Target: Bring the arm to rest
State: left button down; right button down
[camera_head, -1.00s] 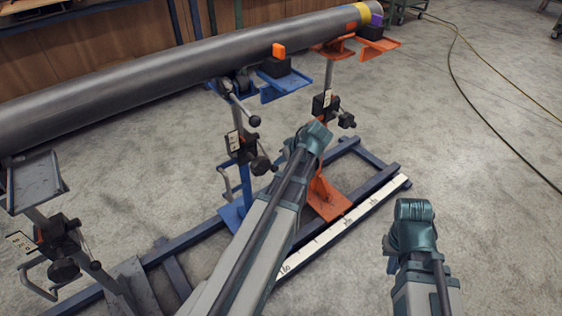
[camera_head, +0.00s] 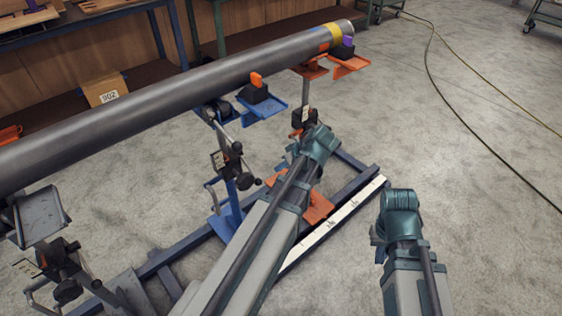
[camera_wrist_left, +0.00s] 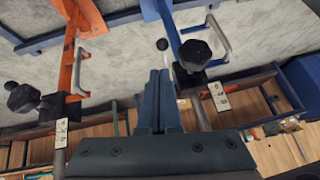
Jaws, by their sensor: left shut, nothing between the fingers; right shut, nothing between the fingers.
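My left arm (camera_head: 258,232) reaches up from the bottom of the head view to a teal joint in front of the stands. My left gripper (camera_wrist_left: 159,78) shows in the left wrist view with its two dark fingers shut together and nothing between them. Its fingers are hidden in the head view. My right arm (camera_head: 408,262) is at the lower right of the head view, over bare floor, and ends in a teal joint. No right gripper fingers can be made out. Neither arm is seen holding anything.
A long grey pipe (camera_head: 160,101) lies across several stands. A blue stand (camera_head: 226,222) and an orange stand (camera_head: 316,208) are close to my left arm. A grey tray-topped stand (camera_head: 40,214) is at the left. Open floor (camera_head: 480,220) and cables lie at the right.

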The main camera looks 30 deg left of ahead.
pick_arm(q)
jog(key=s+d+r+m+h+p, duration=0.2)
jog(key=s+d+r+m+p, duration=0.2)
jog(key=d+p, duration=0.3)
jog(key=s+d+r+m+g+h+p, duration=0.1)
jog(key=s+d+r+m+h+p, duration=0.1)
jog(key=s+d+r+m+p, duration=0.3)
jog(key=s+d+r+m+h+p, duration=0.1)
jog(key=s+d+r+m+p, duration=0.4)
jog(key=d, duration=0.7)
notch_tip(320, 180, up, 3)
jog(key=m+p, duration=0.2)
jog(key=p, duration=0.2)
jog(key=shift+r+g+h, duration=0.2)
jog(key=shift+g+h, duration=0.1)
jog(key=shift+h, duration=0.1)
jog(key=shift+s, duration=0.1)
